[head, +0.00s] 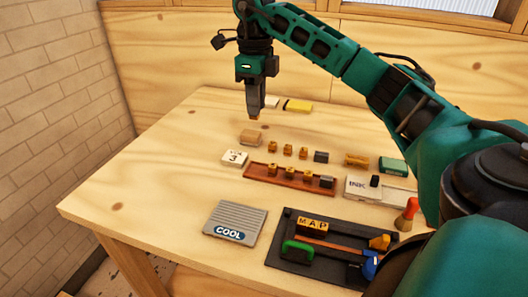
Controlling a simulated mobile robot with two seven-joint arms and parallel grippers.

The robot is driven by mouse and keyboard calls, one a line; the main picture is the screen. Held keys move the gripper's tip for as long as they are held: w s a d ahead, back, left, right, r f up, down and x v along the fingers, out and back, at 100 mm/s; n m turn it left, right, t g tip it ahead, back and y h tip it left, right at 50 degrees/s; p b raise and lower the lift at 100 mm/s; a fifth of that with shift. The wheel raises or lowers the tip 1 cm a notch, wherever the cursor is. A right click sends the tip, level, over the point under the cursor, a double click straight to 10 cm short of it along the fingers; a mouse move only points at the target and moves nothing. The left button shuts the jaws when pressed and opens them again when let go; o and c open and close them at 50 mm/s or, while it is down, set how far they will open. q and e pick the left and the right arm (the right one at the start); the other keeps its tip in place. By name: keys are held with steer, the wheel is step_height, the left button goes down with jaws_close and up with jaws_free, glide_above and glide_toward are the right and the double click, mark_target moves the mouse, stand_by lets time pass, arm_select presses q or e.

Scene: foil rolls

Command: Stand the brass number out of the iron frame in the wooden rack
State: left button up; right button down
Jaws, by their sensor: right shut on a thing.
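My right gripper (256,114) is over the far left part of the table, pointing down and shut on a small brass-coloured piece (254,119); only its lower end shows, and I cannot read it. The black iron frame (282,256) lies at the near right, with yellow blocks reading MAP (312,225) inside. The reddish-brown wooden rack (256,177) lies mid-table, with several small brass pieces (290,172) and a dark block (326,182) standing along it. My left gripper is out of view.
Behind the rack are brass pieces (287,150) and a dark block (321,157). A white "3" block (235,157), a COOL plate (236,222) and an INK box (359,187) lie around. The table's left side is clear.

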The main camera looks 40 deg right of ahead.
step_height(320, 180, down, 15)
steer(key=shift+f, duration=0.2)
stand_by(0.3)
steer(key=shift+f+b, duration=0.15)
steer(key=shift+b, duration=0.2)
steer(key=c, duration=1)
jaws_free()
step_height(320, 180, up, 12)
steer(key=shift+r, duration=0.2)
steer(key=shift+f, duration=0.1)
